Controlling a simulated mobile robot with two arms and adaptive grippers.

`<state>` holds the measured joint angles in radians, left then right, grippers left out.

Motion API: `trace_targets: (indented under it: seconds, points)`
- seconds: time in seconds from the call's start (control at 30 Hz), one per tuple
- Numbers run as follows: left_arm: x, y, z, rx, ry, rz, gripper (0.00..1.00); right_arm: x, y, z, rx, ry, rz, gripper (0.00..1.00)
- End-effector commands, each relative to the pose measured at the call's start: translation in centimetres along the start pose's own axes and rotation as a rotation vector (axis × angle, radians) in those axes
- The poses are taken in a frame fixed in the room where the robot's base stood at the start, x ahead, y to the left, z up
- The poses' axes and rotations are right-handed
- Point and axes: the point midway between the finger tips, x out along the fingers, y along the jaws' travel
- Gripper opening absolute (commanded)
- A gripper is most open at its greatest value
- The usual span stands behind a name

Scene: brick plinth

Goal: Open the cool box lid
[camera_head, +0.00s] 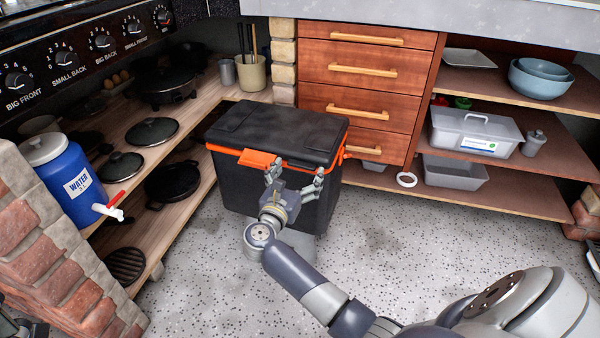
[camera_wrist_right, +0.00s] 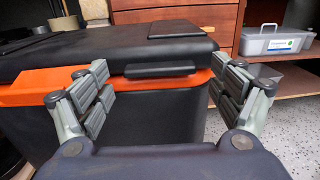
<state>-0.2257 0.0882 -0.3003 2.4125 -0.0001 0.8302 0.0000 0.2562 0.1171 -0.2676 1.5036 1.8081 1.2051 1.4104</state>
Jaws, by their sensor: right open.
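The cool box (camera_head: 240,182) is black with an orange band under its lid and stands on the speckled floor. Its black lid (camera_head: 275,125) is down and shut; it also shows in the right wrist view (camera_wrist_right: 100,48). An orange latch (camera_head: 258,158) sits on the front edge. A dark lip (camera_wrist_right: 160,68) juts from the lid's front edge in the right wrist view. My right gripper (camera_head: 296,176) is open and empty at the box's front, its fingers (camera_wrist_right: 165,88) spread on both sides of that lip. Contact is not clear.
Wooden drawers (camera_head: 365,68) and shelves with a grey lidded container (camera_head: 475,132) stand behind and right. A pan shelf (camera_head: 180,208) and a blue water jug (camera_head: 68,178) are at left, by a brick plinth (camera_head: 40,240). The floor (camera_head: 200,290) in front is clear.

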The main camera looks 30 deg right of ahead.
Motion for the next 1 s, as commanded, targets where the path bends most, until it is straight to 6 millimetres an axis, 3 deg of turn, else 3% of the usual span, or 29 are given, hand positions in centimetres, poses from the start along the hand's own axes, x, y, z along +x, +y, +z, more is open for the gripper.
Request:
trace_targets:
  seconds: [0.2, 0.47, 0.77, 1.0]
  points:
    - [0.2, 0.0, 0.1, 0.002, 0.012, 0.005, 0.87, 1.6, 0.0, 0.0, -0.001, -0.001, 0.001, 0.87]
    - [0.2, 0.0, 0.1, 0.002, 0.011, 0.005, 0.87, 1.7, 0.0, 0.0, -0.001, -0.001, 0.001, 0.87]
    - [0.3, 0.0, 0.1, 0.001, 0.012, 0.005, 0.87, 1.7, 0.0, 0.0, -0.001, 0.0, 0.001, 0.23]
    - [0.4, 0.0, 0.0, 0.002, 0.015, 0.005, 0.87, 1.7, 0.1, 0.2, -0.001, 0.004, 0.001, 0.23]
